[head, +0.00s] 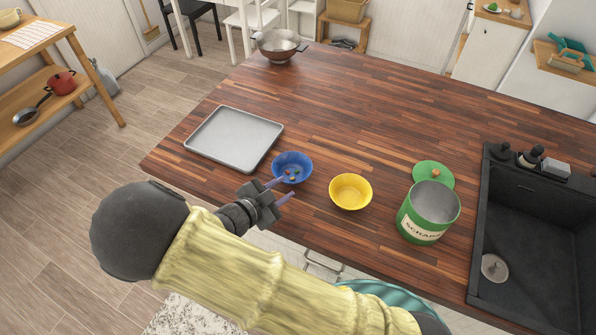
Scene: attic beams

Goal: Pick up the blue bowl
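The blue bowl (304,161) sits upright on the dark wooden counter, with a few small coloured bits inside it. My gripper (281,190) is at the near left side of the bowl. Its two purple fingers are spread apart with nothing seen between them. One fingertip appears close to the bowl's near rim; I cannot tell whether it touches. My arm reaches in from the bottom of the head view.
A yellow bowl (350,192) stands just right of the blue bowl. A grey tray (235,138) lies to its left. A green scraps tin (415,226), its lid (433,174) and a black sink (535,230) are further right. The counter's far middle (400,110) is clear.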

